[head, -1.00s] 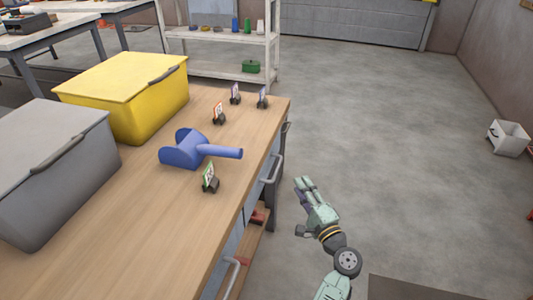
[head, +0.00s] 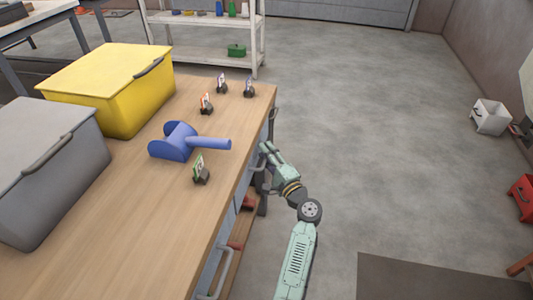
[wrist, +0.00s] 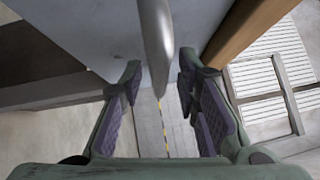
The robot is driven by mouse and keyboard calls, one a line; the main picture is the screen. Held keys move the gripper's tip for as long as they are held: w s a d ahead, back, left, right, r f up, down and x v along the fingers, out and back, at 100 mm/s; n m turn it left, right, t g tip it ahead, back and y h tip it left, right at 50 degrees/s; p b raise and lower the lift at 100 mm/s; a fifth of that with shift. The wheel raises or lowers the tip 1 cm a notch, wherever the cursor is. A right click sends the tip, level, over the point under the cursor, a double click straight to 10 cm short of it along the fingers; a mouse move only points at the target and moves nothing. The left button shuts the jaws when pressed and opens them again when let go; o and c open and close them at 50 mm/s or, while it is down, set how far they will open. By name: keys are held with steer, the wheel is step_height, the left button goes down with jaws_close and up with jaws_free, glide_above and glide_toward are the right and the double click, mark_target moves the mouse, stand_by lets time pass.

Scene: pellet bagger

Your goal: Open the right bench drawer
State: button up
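The bench's drawer handle (wrist: 157,40) is a pale metal bar in the wrist view. It runs down from the top edge between my gripper's fingers. The drawer front (wrist: 90,25) is a flat blue-grey panel behind it. My gripper (wrist: 159,75) is open, with one finger on each side of the bar and visible room on both sides. In the head view, my gripper (head: 265,152) is at the bench's front side, by the farther drawer. I see no gap showing that drawer pulled out.
The wooden bench top (head: 125,215) holds a blue scoop (head: 180,142), a yellow bin (head: 105,85), a grey bin (head: 45,165) and several small card stands. A nearer drawer handle (head: 213,284) shows below the bench edge.

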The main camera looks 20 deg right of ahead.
jaws_close()
stand_by(0.3)
stand_by(0.6)
